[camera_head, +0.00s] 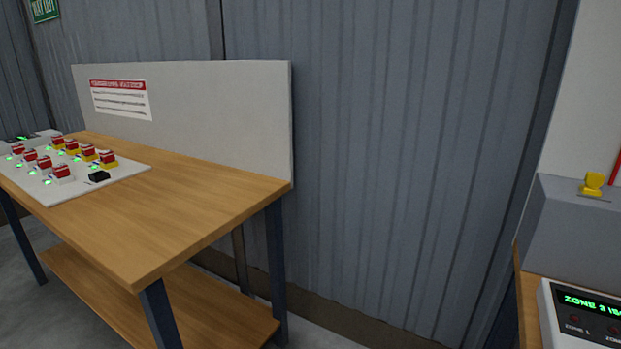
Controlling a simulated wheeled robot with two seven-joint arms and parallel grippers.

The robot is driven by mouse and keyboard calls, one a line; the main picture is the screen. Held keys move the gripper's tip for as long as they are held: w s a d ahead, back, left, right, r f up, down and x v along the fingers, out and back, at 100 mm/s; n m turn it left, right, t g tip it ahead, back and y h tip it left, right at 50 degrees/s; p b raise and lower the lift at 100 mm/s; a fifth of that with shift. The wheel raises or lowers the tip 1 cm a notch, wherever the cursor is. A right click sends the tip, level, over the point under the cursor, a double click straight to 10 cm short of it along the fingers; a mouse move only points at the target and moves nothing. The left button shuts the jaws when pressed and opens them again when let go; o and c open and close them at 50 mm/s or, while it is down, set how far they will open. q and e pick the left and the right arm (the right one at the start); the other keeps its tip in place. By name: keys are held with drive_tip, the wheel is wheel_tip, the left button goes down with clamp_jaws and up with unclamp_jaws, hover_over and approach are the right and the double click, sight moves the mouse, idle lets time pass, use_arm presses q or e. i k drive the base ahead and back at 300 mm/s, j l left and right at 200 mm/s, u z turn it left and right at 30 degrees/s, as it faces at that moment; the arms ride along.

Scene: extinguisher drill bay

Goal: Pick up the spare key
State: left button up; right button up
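A small black object (99,176) lies at the front right part of a white panel (120,175) on the wooden table at left. A thin piece seems to stick out of its left side, so it may be the spare key, but it is too small to be sure. A yellow upright piece (593,182) sits on top of a grey box (570,225) at the right edge; I cannot tell whether it is a key. Neither of my grippers shows in the head view.
The panel carries several red-topped units (63,173) with green lights. The wooden table (190,205) has a clear right half, a grey back board (220,115) and a lower shelf. A device with a green display (590,302) stands at right. Floor shows between the tables.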

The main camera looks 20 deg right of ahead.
sight(593, 180)
drive_tip(key=i+z, duration=0.15)
drive_tip(key=z, duration=0.35)
drive_tip(key=i+z, duration=0.2)
drive_tip(key=z, duration=0.25)
drive_tip(key=i+j+z, duration=0.1)
drive_tip(key=z, duration=0.4)
drive_tip(key=i+j+z, duration=0.2)
drive_tip(key=z, duration=0.3)
drive_tip(key=i+j+z, duration=0.1)
drive_tip(key=z, duration=0.35)
drive_tip(key=j, duration=0.1)
